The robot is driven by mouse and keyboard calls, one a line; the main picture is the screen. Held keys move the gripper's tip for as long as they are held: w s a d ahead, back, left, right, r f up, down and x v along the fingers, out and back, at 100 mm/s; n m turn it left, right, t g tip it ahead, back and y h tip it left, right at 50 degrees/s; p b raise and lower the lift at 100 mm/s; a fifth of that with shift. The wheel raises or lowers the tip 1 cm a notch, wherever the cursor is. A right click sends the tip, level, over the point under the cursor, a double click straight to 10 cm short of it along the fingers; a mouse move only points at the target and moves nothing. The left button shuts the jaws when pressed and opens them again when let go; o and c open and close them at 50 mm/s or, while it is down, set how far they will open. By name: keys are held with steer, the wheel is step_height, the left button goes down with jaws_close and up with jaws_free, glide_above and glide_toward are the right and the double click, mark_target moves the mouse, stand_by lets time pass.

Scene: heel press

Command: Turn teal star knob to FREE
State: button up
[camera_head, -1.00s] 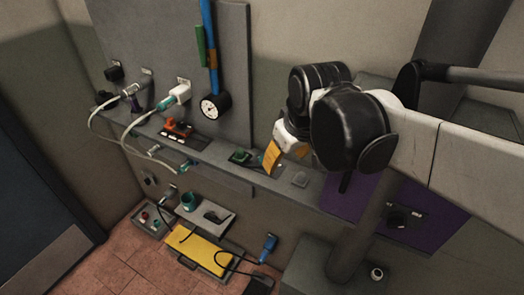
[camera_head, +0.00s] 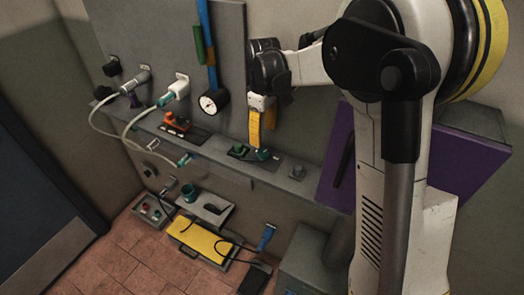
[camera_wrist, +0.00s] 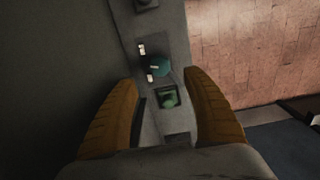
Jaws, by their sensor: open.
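The teal star knob (camera_head: 262,154) sits on a dark plate on the long grey ledge, in the middle of the head view. In the wrist view the teal knob (camera_wrist: 160,67) lies ahead, between the fingertips in the picture, with two small white labels (camera_wrist: 150,77) beside it. Its pointing direction and the label text are too small to read. My gripper (camera_head: 258,143) has yellow-orange fingers and points down just above the knob. In the wrist view my gripper (camera_wrist: 160,78) is open, with nothing between its fingers. I cannot tell any contact with the knob.
A green part (camera_wrist: 168,98) in a dark square frame sits close beside the knob. A grey block (camera_head: 297,172) stands to its right on the ledge.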

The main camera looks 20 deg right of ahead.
mark_target(263, 153)
step_height(263, 153, down, 8)
steer(key=shift+f+b, duration=0.2)
steer(key=shift+b, duration=0.8)
steer(key=shift+c, duration=0.4)
jaws_close()
